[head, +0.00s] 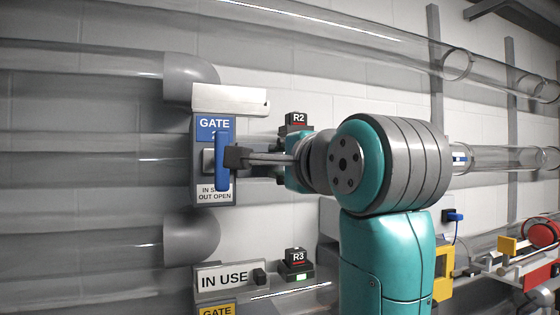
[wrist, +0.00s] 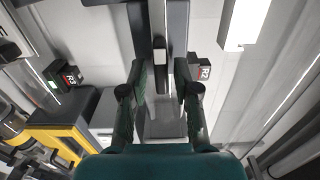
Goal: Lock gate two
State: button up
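The gate two panel (head: 201,185) is a grey box with a blue "GATE 2" sign (head: 212,124) and a label reading, in part, "OUT OPEN". A blue upright handle (head: 222,175) stands on its front. In the head view my gripper (head: 236,157) reaches in from the right, its tips at or very near the handle; contact is unclear. The blue handle cannot be made out there.
A white bar (head: 230,99) sits above the panel. Box R2 (head: 298,120) is behind my wrist, and box R3 (head: 297,262) lies lower, near an "IN USE" sign (head: 222,279). Clear tubes (head: 90,160) run along the wall. Red-and-yellow equipment (head: 535,240) stands at right.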

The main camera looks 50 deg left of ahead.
jog(key=shift+s+d, duration=0.1)
jog(key=v, duration=1.1)
jog(key=shift+d, duration=0.35)
